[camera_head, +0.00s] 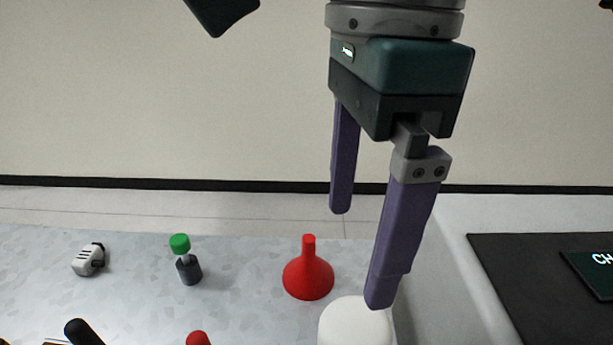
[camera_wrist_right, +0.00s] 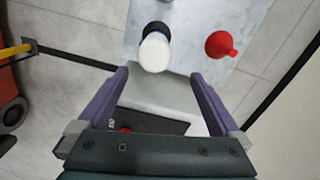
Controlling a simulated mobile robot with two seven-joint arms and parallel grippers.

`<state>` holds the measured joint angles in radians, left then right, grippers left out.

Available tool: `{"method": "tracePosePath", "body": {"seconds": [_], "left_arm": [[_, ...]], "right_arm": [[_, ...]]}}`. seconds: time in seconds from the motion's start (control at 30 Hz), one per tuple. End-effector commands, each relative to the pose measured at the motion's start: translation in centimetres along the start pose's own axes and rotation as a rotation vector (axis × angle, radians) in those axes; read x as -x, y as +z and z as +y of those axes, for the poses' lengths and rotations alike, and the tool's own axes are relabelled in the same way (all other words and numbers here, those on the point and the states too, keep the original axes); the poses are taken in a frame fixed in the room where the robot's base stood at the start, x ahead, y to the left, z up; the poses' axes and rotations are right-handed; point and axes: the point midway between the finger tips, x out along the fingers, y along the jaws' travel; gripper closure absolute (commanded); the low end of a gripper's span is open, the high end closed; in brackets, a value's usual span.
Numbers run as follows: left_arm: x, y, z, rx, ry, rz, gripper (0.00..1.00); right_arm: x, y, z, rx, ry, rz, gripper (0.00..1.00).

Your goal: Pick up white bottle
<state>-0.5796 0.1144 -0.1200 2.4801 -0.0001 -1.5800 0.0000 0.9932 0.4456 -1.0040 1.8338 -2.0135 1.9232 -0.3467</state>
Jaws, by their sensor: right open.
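The white bottle (camera_head: 355,323) shows only as a rounded white top at the bottom edge of the head view; its lower part is cut off. In the right wrist view it appears as a white rounded shape (camera_wrist_right: 154,54) with a dark part behind it, just beyond the fingertips. My right gripper (camera_head: 360,255) is open and empty, its purple fingers pointing down above the bottle. In the right wrist view the open fingers (camera_wrist_right: 158,76) spread to either side of the bottle's line. I cannot tell the exact height gap. My left gripper is not in view.
A red funnel (camera_head: 308,274) stands on the grey table (camera_head: 235,290) close behind the bottle. A green-capped dark bottle (camera_head: 186,262) and a small grey-white device (camera_head: 89,260) stand farther left. A red tip (camera_head: 198,339) and a black rod-like thing (camera_head: 83,332) show at the bottom edge.

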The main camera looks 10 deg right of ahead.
Motion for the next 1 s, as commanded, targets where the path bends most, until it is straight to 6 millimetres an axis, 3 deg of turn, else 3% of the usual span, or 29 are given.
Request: {"method": "tracePosePath", "body": {"seconds": [0.03, 0.1, 0.2, 0.5, 0.67, 1.0], "left_arm": [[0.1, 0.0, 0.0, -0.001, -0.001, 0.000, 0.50], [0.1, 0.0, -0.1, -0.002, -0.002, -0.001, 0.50], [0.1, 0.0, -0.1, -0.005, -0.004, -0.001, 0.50], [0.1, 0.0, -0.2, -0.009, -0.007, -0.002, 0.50], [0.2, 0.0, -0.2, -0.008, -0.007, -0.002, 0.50], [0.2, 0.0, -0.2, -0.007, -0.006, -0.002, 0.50]], "right_arm": [[-2.0, -0.4, 0.5, -0.008, 0.011, 0.004, 0.00], [-4.0, -0.9, 0.7, -0.017, 0.007, 0.014, 0.00], [-5.8, -1.4, 1.0, -0.022, 0.002, 0.025, 0.00], [-10.3, -1.7, 1.1, -0.024, -0.001, 0.031, 0.00], [-11.6, -1.6, 1.1, -0.024, -0.001, 0.032, 0.00], [-16.1, -1.2, 1.0, -0.024, -0.003, 0.031, 0.00]]}}
